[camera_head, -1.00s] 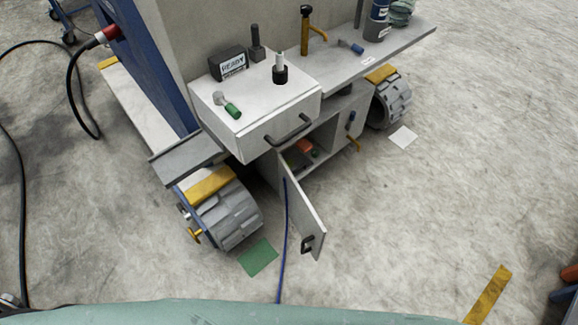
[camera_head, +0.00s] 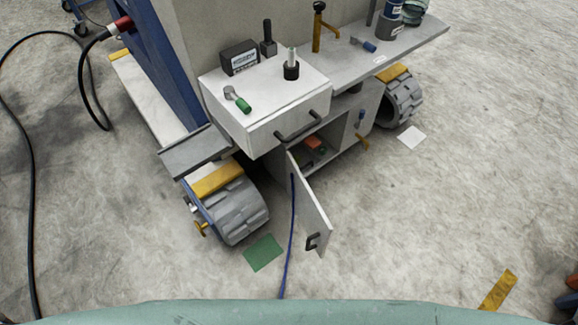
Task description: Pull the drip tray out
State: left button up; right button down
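A flat grey tray-like ledge (camera_head: 192,153) juts out at the left of the machine, above a grey ribbed wheel (camera_head: 238,210). It may be the drip tray, but I cannot tell for certain. A white drawer-like box (camera_head: 240,122) with a dark bar handle (camera_head: 297,127) stands beside it to the right. Below the box is an open compartment (camera_head: 335,135) with small red and green items inside. Its door (camera_head: 310,205) stands open towards me and has a dark handle. Neither of my grippers is in view.
A green-handled tool (camera_head: 238,100), a black holder (camera_head: 291,70) and a labelled dark box (camera_head: 240,57) rest on the white box. A blue cable (camera_head: 291,240) runs down beside the door. A green sheet (camera_head: 263,253) lies on the floor. The floor at right is mostly clear.

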aim_at(305, 159)
jog(key=i+l+u, duration=0.1)
jog(key=l+u, duration=0.15)
jog(key=u, duration=0.2)
jog(key=i+l+u, duration=0.1)
jog(key=l+u, duration=0.15)
jog(key=u, duration=0.15)
jog(key=l+u, duration=0.3)
jog(key=u, duration=0.15)
